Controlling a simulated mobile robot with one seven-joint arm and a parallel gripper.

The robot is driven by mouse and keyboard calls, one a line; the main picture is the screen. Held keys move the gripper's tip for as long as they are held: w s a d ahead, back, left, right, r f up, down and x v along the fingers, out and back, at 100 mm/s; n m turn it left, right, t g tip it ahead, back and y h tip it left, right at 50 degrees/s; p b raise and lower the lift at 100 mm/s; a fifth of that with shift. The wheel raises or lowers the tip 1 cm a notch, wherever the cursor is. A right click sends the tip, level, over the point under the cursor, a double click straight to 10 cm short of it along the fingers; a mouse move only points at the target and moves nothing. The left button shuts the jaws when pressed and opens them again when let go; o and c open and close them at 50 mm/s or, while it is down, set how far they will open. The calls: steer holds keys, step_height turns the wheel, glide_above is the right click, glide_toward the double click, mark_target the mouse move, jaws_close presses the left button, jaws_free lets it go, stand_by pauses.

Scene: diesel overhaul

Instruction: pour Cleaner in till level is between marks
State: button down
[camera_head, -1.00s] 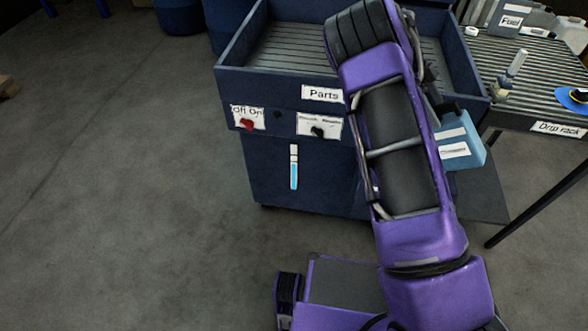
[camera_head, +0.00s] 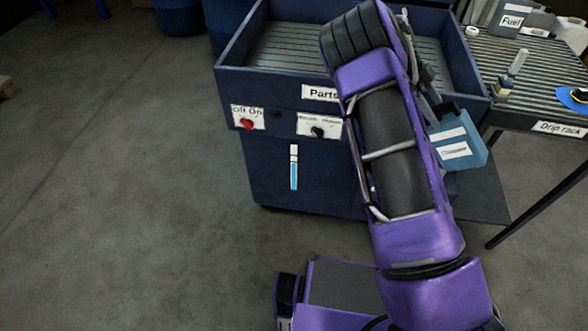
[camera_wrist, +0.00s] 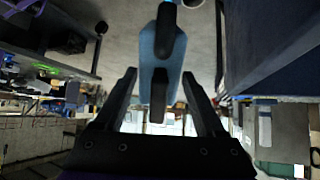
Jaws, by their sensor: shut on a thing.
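The blue Cleaner jug (camera_head: 460,150), with white labels, hangs right of my arm beside the parts washer in the head view, slightly tilted. In the wrist view the jug (camera_wrist: 153,55) and its dark handle lie between the fingers of my gripper (camera_wrist: 162,100), which is shut on it. In the head view my arm hides most of the gripper. The parts washer (camera_head: 265,80) is a dark blue basin on a cabinet. Its level gauge (camera_head: 294,168) is blue in the lower part and white above; its marks are too small to read clearly. No pouring stream can be made out.
A red switch (camera_head: 247,124) and a dark knob (camera_head: 318,132) sit on the washer's front. The drip rack (camera_head: 540,100) stands at right, with a brush (camera_head: 512,70) and a Fuel can (camera_head: 515,22).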

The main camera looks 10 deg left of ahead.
stand_by(0.3)
steer(key=shift+a+f+h+b, duration=0.1)
steer(key=shift+h+b, duration=0.2)
steer(key=shift+b, duration=0.05)
steer(key=shift+f, duration=0.1)
stand_by(0.7)
steer(key=shift+w+a+f+b, duration=0.1)
steer(key=shift+f+b, duration=0.05)
steer(key=shift+b, duration=0.25)
stand_by(0.6)
steer(key=shift+a+f+h+b, duration=0.15)
steer(key=shift+f+h+b, duration=0.1)
steer(key=shift+h+b, duration=0.2)
steer(key=shift+f+g, duration=0.1)
steer(key=shift+g, duration=0.2)
stand_by(0.5)
steer(key=shift+w+a+f+b, duration=0.1)
steer(key=shift+b, duration=0.35)
steer(key=shift+f, duration=0.1)
stand_by(0.5)
